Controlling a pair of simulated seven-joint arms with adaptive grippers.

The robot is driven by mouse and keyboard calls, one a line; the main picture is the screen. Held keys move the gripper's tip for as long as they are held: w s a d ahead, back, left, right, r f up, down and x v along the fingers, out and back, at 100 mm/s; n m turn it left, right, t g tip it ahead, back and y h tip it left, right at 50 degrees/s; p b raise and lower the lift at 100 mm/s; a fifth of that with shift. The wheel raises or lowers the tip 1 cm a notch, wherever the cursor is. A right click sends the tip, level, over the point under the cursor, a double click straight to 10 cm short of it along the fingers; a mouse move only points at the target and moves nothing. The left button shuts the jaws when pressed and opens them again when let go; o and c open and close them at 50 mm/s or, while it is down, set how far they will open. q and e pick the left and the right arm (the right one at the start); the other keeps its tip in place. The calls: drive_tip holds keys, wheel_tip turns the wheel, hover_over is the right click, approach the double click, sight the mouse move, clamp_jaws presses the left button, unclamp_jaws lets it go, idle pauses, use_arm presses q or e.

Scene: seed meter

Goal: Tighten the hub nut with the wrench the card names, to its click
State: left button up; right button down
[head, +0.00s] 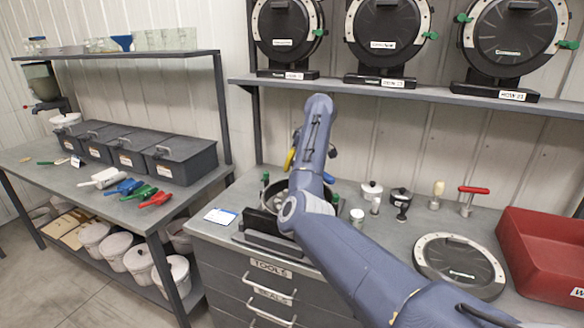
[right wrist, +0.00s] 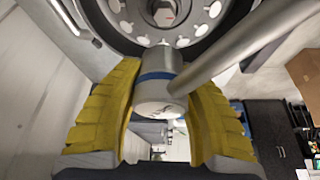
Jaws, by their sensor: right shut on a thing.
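My right gripper (head: 291,160) has yellow fingers and is above the seed meter (head: 272,205) on the bench, partly hidden by my own arm. In the right wrist view, the gripper (right wrist: 160,120) is shut on the round metal head of a blue-banded wrench (right wrist: 155,92). Its metal bar slants to the upper right. The meter's ring of pale round spots and its hub (right wrist: 166,14) show just beyond the head; I cannot tell whether the wrench is seated on the nut. A card (head: 220,216) lies left of the meter, its writing too small to read. My left gripper is out of view.
A red-handled tool (head: 472,199) stands at the bench's back right. Small lidded and knobbed items (head: 400,201) stand left of it. A black disc cover (head: 460,262) lies near a red tray (head: 545,255). Finished meters (head: 388,35) line the shelf above.

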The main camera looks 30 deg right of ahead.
drive_tip(key=shift+f, duration=3.25)
drive_tip(key=shift+f, duration=1.45)
idle(1.5)
drive_tip(key=shift+c, duration=1.3)
unclamp_jaws()
drive_tip(key=shift+r, duration=3)
